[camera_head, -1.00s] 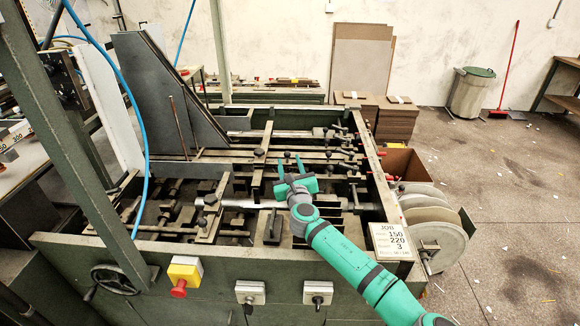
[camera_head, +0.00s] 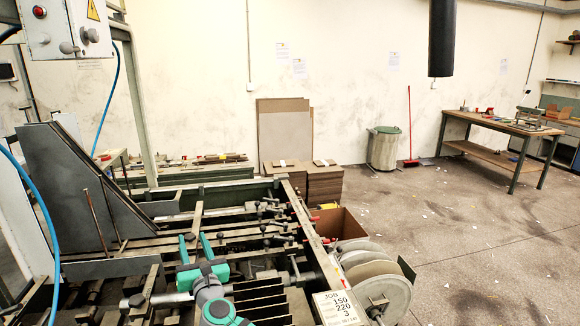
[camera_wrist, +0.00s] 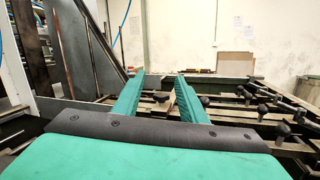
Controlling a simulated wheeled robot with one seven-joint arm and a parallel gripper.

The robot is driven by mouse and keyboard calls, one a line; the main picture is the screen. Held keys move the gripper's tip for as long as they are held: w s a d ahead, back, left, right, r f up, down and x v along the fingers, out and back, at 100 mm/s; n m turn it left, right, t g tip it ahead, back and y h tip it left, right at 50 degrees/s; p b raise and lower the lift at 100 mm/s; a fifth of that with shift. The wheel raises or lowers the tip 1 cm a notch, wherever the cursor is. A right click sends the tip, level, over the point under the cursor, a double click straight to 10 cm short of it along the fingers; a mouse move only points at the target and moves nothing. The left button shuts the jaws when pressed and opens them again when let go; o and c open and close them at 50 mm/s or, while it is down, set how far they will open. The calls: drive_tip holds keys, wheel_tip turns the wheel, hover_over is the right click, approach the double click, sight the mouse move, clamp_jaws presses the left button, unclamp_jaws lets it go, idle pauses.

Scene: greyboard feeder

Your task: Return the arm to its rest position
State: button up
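My gripper (camera_head: 195,247) is green with two long fingers and hangs over the bed of the dark green feeder machine (camera_head: 312,238). In the wrist view the two fingers of my gripper (camera_wrist: 160,88) stand clearly apart with nothing between them. The fingers point away from me toward the back of the machine. My arm enters at the bottom of the head view, and most of it is out of the frame.
Rails, knobs and clamps fill the machine bed. A tall dark sloped plate (camera_head: 65,185) rises at the left. A job card (camera_head: 340,307) and round discs (camera_head: 375,285) are at the right side. A bin (camera_head: 384,148) and workbench (camera_head: 500,127) stand beyond open floor.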

drive_tip(key=s+a+r+m+t+y, duration=0.1)
drive_tip(key=s+a+r+m+y, duration=0.1)
drive_tip(key=s+m, duration=0.75)
drive_tip(key=s+a+r+m+t+y, duration=0.1)
drive_tip(key=s+r+m+y, duration=0.1)
drive_tip(key=s+m, duration=0.75)
drive_tip(key=s+d+f+m+h, duration=1.2)
drive_tip(key=s+d+f+m, duration=0.4)
drive_tip(key=s+d+f, duration=0.3)
drive_tip(key=s+d+f+m+g, duration=0.1)
drive_tip(key=s+d+f, duration=0.2)
drive_tip(key=s, duration=0.3)
drive_tip(key=s+d+f+m+g+h, duration=0.1)
drive_tip(key=s+d+f+m, duration=0.1)
drive_tip(key=s+d, duration=0.4)
drive_tip(key=s+d+f+m+g+h, duration=0.1)
drive_tip(key=s+d+f+m, duration=0.1)
drive_tip(key=s+d, duration=0.3)
drive_tip(key=s+f, duration=0.1)
drive_tip(key=s, duration=0.1)
drive_tip(key=shift+s+d+f+g, duration=0.25)
drive_tip(key=shift+s+f+g, duration=0.1)
drive_tip(key=shift+f+g, duration=0.05)
